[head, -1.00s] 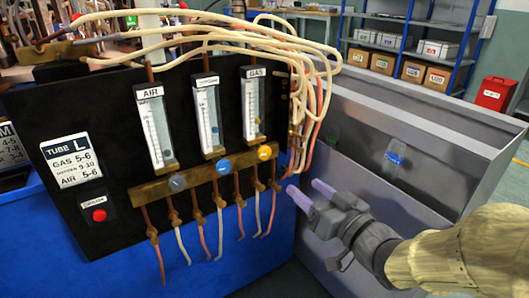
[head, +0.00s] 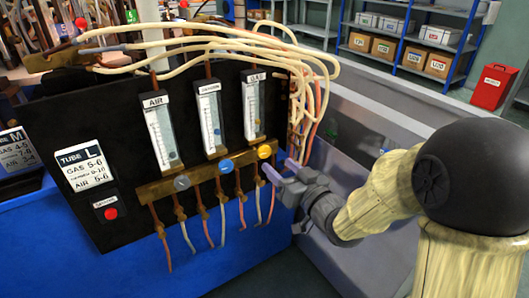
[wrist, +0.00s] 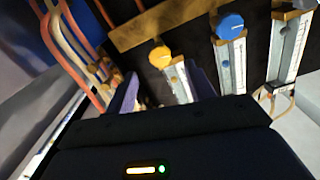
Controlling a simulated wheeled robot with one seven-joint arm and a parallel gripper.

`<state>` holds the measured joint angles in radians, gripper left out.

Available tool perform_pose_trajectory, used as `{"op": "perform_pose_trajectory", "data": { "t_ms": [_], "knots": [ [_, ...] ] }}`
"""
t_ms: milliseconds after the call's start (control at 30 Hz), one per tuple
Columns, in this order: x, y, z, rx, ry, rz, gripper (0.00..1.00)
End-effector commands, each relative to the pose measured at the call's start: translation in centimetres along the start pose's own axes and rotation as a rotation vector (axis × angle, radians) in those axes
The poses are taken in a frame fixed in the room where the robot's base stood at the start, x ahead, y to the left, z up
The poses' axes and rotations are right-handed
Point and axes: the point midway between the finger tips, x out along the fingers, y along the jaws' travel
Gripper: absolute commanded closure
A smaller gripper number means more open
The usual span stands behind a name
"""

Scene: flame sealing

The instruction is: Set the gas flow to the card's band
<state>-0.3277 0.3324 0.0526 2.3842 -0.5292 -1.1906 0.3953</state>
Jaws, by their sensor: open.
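The black panel carries three upright flow tubes marked AIR, OXYGEN and GAS. The GAS flow tube (head: 251,108) is the rightmost; its float reading is too small to tell. Below it the yellow gas knob (head: 264,152) sits on the brass bar; it also shows in the wrist view (wrist: 160,56). The white card (head: 86,167) reads TUBE L, GAS 5-6, AIR 5-6; its middle line is blurred. My gripper (head: 280,170) is open and empty, its purple fingers just below and right of the yellow knob. In the wrist view the knob lies beyond and between the fingers.
The blue knob (head: 225,166) and grey knob (head: 182,182) sit left along the brass bar (head: 205,172). Pale and orange hoses (head: 303,105) hang close to my gripper on the right. A red button (head: 110,213) is at the panel's lower left. Another card (head: 14,148) stands far left.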

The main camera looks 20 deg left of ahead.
Motion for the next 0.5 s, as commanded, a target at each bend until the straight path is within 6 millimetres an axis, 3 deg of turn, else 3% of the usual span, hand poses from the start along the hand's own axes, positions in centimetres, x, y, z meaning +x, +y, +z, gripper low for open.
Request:
{"op": "perform_pose_trajectory", "data": {
  "t_ms": [300,500],
  "knots": [
    [5.6,0.0,0.2,0.001,0.001,-0.001,0.46],
    [7.6,0.1,0.1,0.001,-0.001,0.001,0.46]
  ]
}}
